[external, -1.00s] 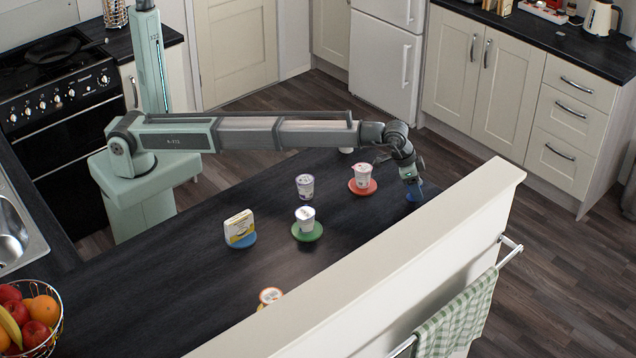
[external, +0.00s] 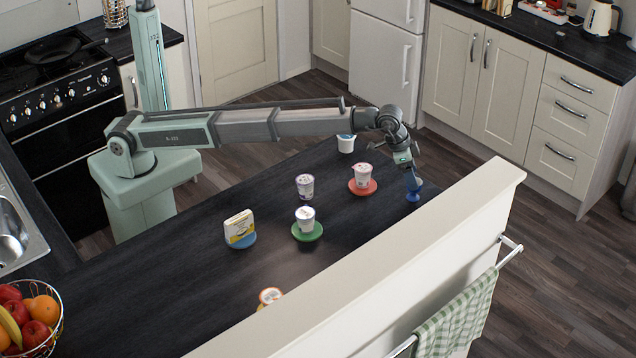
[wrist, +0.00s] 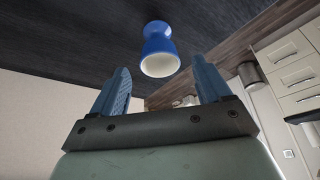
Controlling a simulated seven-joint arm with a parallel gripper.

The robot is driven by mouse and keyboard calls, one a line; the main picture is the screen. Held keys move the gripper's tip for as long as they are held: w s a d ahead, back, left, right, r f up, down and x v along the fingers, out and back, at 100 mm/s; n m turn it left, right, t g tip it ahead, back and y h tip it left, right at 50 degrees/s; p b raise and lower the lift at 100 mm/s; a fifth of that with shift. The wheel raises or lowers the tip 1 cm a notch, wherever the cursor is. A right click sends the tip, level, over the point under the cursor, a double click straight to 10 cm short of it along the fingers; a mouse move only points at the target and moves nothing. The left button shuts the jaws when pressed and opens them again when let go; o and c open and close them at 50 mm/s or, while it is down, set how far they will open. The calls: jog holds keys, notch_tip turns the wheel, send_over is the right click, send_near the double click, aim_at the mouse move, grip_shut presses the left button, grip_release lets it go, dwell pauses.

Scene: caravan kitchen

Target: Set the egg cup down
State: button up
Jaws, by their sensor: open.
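The blue egg cup (external: 413,190) stands upright on the dark worktop near its right end, close to the cream half-wall. In the wrist view the egg cup (wrist: 158,48) shows its blue outside and white inside, beyond the fingertips and between their lines. My gripper (wrist: 160,80) is open, with its two blue fingers apart and nothing between them. In the external view my gripper (external: 410,172) is just above the egg cup. I cannot tell there whether a finger touches the cup.
A white pot on a red coaster (external: 362,191) stands left of the egg cup. Another pot is on a green coaster (external: 307,236), and one pot (external: 305,186) stands bare. A carton (external: 239,227) is further left. The cream half-wall (external: 440,240) borders the worktop (external: 190,290).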

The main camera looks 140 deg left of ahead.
jog(key=v, duration=0.6)
jog(key=shift+r, duration=0.35)
jog(key=shift+s+d, duration=0.1)
